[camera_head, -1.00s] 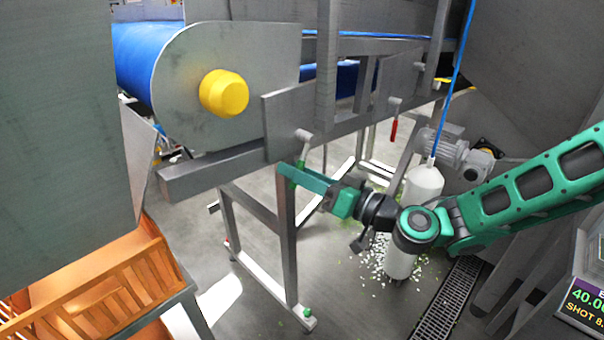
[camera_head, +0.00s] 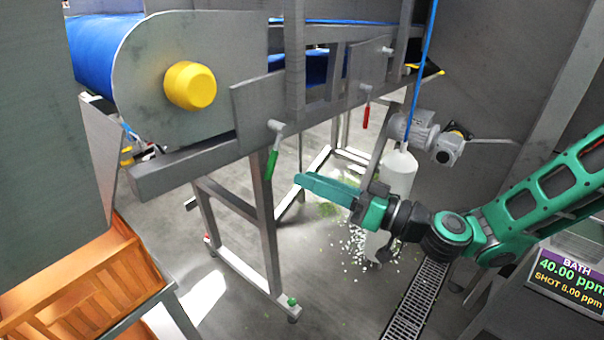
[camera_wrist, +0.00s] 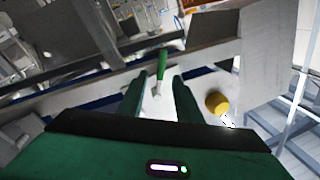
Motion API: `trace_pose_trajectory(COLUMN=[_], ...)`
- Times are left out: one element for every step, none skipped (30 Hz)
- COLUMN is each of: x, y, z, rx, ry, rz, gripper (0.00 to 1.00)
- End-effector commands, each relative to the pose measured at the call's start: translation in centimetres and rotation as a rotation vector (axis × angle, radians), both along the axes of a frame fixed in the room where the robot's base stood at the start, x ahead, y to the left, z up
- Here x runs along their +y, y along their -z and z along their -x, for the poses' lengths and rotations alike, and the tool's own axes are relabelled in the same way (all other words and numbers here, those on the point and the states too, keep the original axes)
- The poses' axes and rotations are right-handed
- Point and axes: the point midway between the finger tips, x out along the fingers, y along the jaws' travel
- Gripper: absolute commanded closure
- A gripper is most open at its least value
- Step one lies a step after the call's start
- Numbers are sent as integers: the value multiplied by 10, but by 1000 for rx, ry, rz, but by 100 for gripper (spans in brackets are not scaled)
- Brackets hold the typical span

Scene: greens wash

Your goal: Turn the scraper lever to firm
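A lever with a green handle (camera_head: 272,161) hangs from a grey pivot on the side plate below the conveyor, its handle pointing down and slightly left. A second lever with a red handle (camera_head: 365,115) hangs further back along the frame. No label shows which one is the scraper lever. My gripper (camera_head: 299,179) is right of the green handle with a visible gap, empty. In the wrist view my gripper's two fingers (camera_wrist: 159,84) stand apart, and the green handle (camera_wrist: 162,64) appears ahead, lined up with the space between them.
The conveyor has a blue belt (camera_head: 95,48) and a yellow end cap (camera_head: 190,86). Steel legs (camera_head: 267,225) stand below. A white cylinder (camera_head: 399,172) hangs behind my arm on a blue hose. An orange crate (camera_head: 80,285) is at lower left, a display (camera_head: 568,279) at lower right.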

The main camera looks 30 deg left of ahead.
Motion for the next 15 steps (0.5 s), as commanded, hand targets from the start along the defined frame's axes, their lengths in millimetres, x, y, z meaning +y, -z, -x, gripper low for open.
trace_pose_trajectory(x=[-4, -5, -6, -7, -7, -7, -7, -7, -7, -7, -7, -7, -7, -8, -9], y=[1, 1, 1, 1, 1, 1, 1, 1, 1, 1, 1, 1, 1, 2, 3], z=[0, 0, 0, 1, 1, 1, 1, 1, 1, 0, 0, 0, 0, 0, 1], rx=[1, 1, 1, 1, 1, 1, 1, 1, 1, 1, 1, 0, 0, -2, -7], ry=[2, 1, 1, 0, 0, 0, 0, 0, 0, 0, 0, 0, 0, -1, -5], rz=[1, 0, 0, 0, 0, 0, 0, 0, 0, 0, 0, 0, 2, 5, 15], gripper=[68, 68, 68, 68, 68, 68, 68, 68, 68, 68, 68, 75, 83, 90, 99])
